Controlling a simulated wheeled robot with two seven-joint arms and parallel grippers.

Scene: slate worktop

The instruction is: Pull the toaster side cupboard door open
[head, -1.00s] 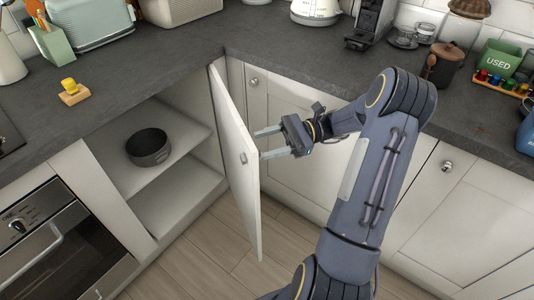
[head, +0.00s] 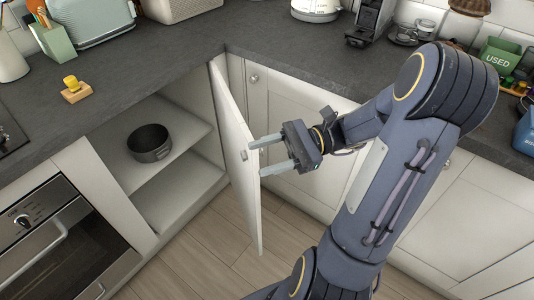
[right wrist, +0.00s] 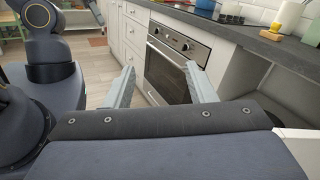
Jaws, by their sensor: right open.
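The toaster side cupboard door (head: 242,200) stands swung well out from the cupboard (head: 185,170) in the head view, its outer face turned to the right. A small knob (head: 243,155) sits on that face. My right gripper (head: 256,158) is open and empty at the right of the door, its fingers pointing toward the outer face beside the knob. I cannot tell whether a fingertip touches the door. In the right wrist view both fingers (right wrist: 160,88) are spread with nothing between them.
A dark pot (head: 149,142) stands on the cupboard's shelf. An oven (head: 55,245) is at the left. The toaster (head: 90,22) and a yellow-knobbed wooden block (head: 76,92) are on the worktop (head: 150,70). Closed cupboard fronts (head: 300,120) are behind my right arm. Wooden floor (head: 195,255) lies below.

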